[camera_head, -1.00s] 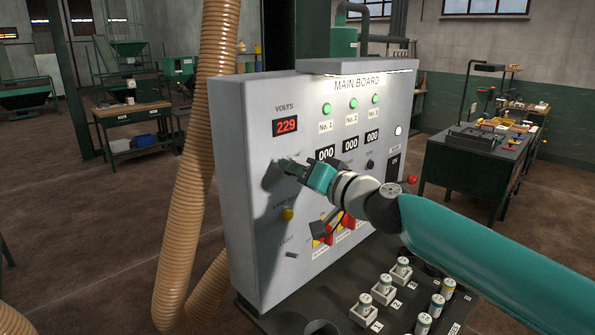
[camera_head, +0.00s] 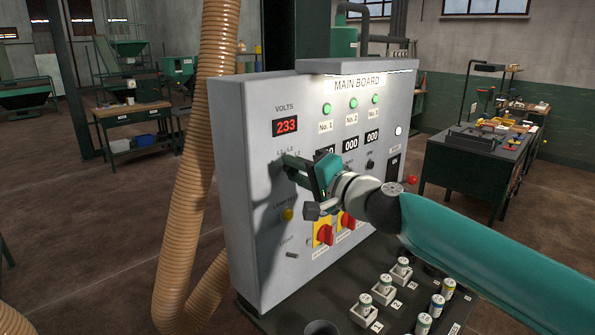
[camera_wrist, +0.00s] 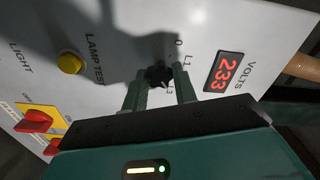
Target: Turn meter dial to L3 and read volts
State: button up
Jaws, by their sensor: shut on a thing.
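The main board (camera_head: 258,120) is an upright grey panel. Its red VOLTS display (camera_head: 286,126) reads 233, and it also shows in the wrist view (camera_wrist: 222,72). Below the display is the small dark meter dial (camera_wrist: 158,76), with marks 0, L1 and L3 legible around it in the wrist view. My gripper (camera_head: 291,163) is at the panel, its two green fingers (camera_wrist: 160,84) on either side of the dial and shut on it. The fingers and shadow partly hide the dial, and I cannot tell which mark its pointer faces.
A yellow lamp test button (camera_head: 288,214) and red-and-yellow switches (camera_head: 323,233) sit below the dial. Fuses in holders (camera_head: 383,290) stand on the shelf in front. A tan corrugated hose (camera_head: 185,215) hangs close to the panel's left edge.

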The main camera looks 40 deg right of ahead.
jog(key=shift+m, duration=0.6)
jog(key=o, duration=1)
jog(key=s, duration=1.3)
jog(key=shift+s+d, duration=0.15)
jog(key=shift+s, duration=0.25)
